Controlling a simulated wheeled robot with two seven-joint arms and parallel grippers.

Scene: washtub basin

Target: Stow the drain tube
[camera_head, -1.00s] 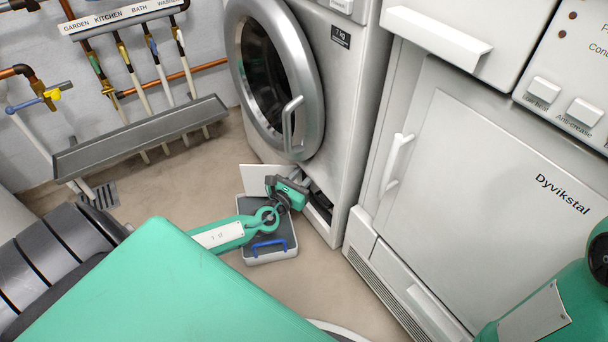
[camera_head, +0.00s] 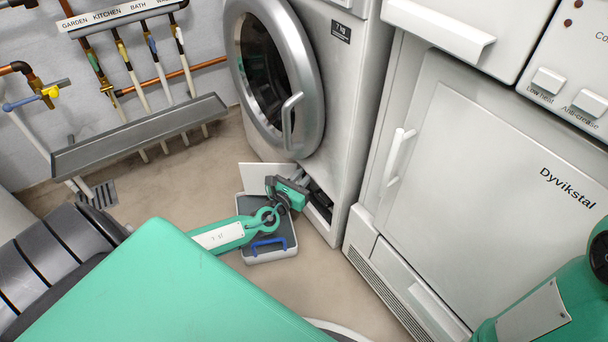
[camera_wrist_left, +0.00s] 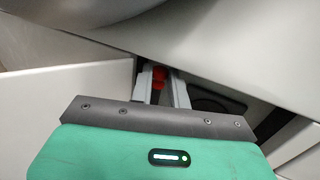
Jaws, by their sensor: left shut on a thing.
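My left gripper (camera_head: 303,176) reaches into the low service opening (camera_head: 319,202) of the front-loading washing machine (camera_head: 335,110). In the left wrist view its grey fingers (camera_wrist_left: 160,82) are shut on a small red-orange piece (camera_wrist_left: 160,77), which looks like the end of the drain tube. The rest of the tube is hidden by the fingers and the machine. A dark round part (camera_wrist_left: 215,103) shows inside the opening, right of the fingers. The white flap (camera_head: 262,177) stands open at the left of the opening. My right gripper is out of view; only part of that arm shows at right.
The round washer door (camera_head: 275,80) is just above my gripper. A white dryer (camera_head: 480,170) stands at right. Pipes and a grey trough (camera_head: 140,137) line the left wall.

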